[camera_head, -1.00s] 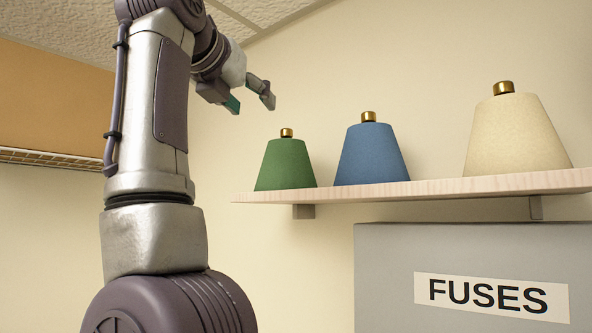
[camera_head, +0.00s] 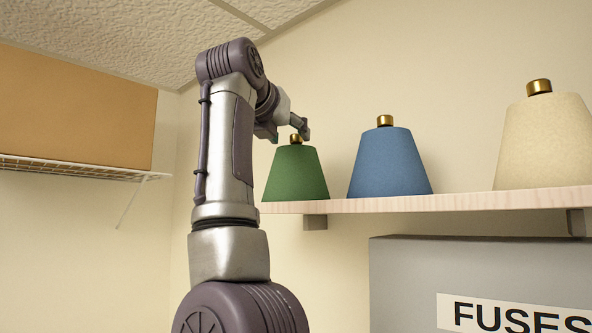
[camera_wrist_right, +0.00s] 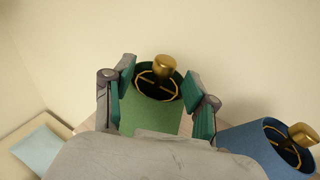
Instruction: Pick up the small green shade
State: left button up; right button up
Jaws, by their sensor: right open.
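The small green shade (camera_head: 297,176) stands upright at the left end of a wooden shelf, with a brass cap on top. My right gripper (camera_head: 286,131) is at the height of that cap. In the right wrist view my right gripper (camera_wrist_right: 165,95) is open, one finger on each side of the green shade (camera_wrist_right: 152,116). Its open top and brass cap show between the fingers. I cannot tell whether a finger touches it. My left gripper is not in view.
A blue shade (camera_head: 390,163) stands close on the right, and a larger cream shade (camera_head: 544,142) farther right on the shelf (camera_head: 470,203). A grey box marked FUSES (camera_head: 410,275) is below. A tan box (camera_head: 75,105) sits on a wire rack (camera_head: 80,168) at left.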

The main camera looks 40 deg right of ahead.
aim_at(294, 135)
jog(key=d, duration=0.1)
jog(key=w+d+p, duration=0.1)
jog(key=d, duration=0.1)
jog(key=shift+d+r, duration=0.1)
jog(key=shift+d, duration=0.15)
jog(key=shift+w+d+f, duration=0.2)
jog(key=shift+w+d, duration=0.1)
jog(key=shift+s+a+r, duration=0.1)
jog(key=shift+a, duration=0.15)
jog(key=shift+c, duration=0.8)
jog(key=shift+a, duration=0.1)
jog(key=shift+c, duration=1.3)
grip_shut()
